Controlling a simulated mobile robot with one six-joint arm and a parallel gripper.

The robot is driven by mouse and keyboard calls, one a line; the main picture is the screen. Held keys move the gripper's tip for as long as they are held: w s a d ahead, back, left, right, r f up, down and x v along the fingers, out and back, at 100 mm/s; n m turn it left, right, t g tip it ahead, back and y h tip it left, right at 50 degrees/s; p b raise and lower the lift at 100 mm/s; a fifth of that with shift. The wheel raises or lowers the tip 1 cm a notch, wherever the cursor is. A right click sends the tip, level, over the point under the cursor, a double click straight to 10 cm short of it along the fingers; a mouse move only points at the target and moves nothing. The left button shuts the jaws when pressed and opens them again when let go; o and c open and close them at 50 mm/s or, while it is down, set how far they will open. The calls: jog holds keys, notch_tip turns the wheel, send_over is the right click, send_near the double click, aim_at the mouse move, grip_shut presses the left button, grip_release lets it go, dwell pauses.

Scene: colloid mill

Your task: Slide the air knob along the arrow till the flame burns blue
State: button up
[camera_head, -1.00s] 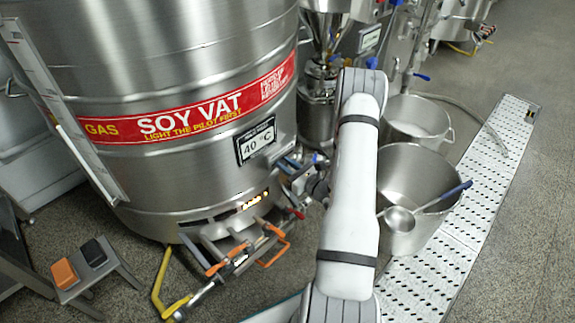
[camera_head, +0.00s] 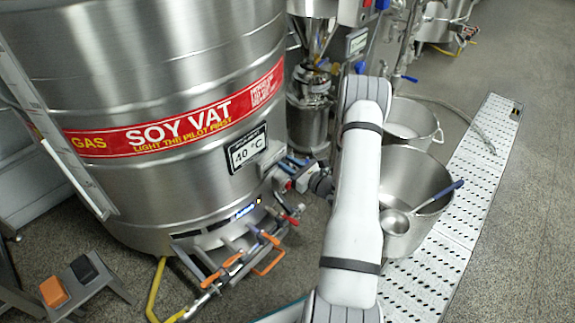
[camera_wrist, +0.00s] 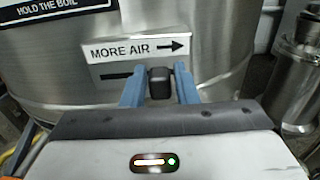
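The black air knob (camera_wrist: 160,84) sits in its slot under the MORE AIR label (camera_wrist: 137,49), whose arrow points right. The bare slot shows to its left. My gripper (camera_wrist: 160,76) has one blue finger on each side of the knob, close against it, and looks shut on it. The flame (camera_head: 244,211) shows blue-white in the burner opening low on the soy vat (camera_head: 170,60).
Orange-handled valves and pipes (camera_head: 235,260) stick out below the burner. A steel pot with a ladle (camera_head: 415,170) stands right of my arm. Open floor lies at the far right.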

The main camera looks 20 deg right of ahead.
jog(key=o, duration=0.3)
jog(key=shift+a, duration=0.15)
jog(key=shift+o, duration=0.2)
jog(key=p+v, duration=0.2)
jog(key=v, duration=0.6)
jog(key=shift+w, duration=0.1)
